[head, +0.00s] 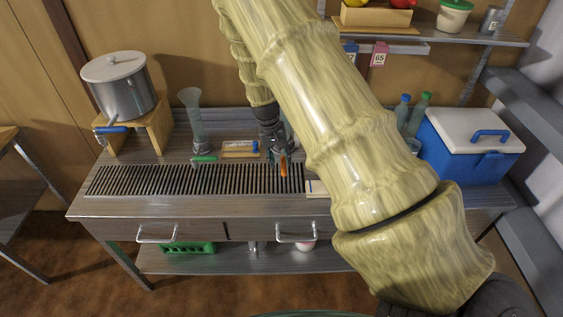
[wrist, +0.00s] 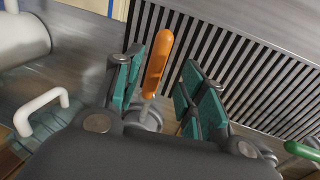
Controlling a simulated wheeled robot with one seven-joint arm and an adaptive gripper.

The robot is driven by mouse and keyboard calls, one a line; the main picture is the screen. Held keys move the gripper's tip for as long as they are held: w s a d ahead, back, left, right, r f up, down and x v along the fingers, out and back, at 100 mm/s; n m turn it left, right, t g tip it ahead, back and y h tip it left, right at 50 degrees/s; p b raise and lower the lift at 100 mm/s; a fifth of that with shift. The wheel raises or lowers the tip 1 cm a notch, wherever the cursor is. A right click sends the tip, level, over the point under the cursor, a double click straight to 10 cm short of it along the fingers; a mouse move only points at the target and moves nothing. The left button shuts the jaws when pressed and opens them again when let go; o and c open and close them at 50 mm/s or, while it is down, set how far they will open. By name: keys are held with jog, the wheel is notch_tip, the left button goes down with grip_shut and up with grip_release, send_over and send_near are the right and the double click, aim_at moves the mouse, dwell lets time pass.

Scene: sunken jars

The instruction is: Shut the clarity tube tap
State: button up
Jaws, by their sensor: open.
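An orange tap lever (wrist: 157,64) stands between the two fingers of my open gripper (wrist: 163,72) in the wrist view, above a grey round fitting. I cannot tell whether either finger touches it. In the head view my gripper (head: 274,158) is over the back edge of the slatted drain, with the orange lever (head: 283,165) at its tips. The tube behind it is mostly hidden by my arm. A clear flared tube (head: 193,115) stands to the left, with a green tap lever (head: 204,158) at its base. The green lever (wrist: 302,150) also shows in the wrist view.
A steel pot (head: 124,90) with a blue tap stands on a wooden stand at left. A labelled block (head: 240,148) lies between the tubes. Bottles (head: 418,112) and a blue cooler (head: 460,155) stand right. The slatted drain (head: 170,180) is clear.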

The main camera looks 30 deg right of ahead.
aim_at(283, 166)
jog(key=shift+d+f, duration=0.1)
jog(key=shift+f, duration=0.4)
jog(key=shift+s+d+f+p, duration=0.2)
jog(key=shift+s+f+p, duration=0.25)
jog(key=shift+s+f, duration=0.15)
jog(key=shift+w+f, duration=0.3)
jog(key=shift+f, duration=0.2)
jog(key=shift+s+r, duration=0.15)
jog(key=shift+s, duration=0.05)
jog(key=shift+c, duration=0.2)
grip_shut()
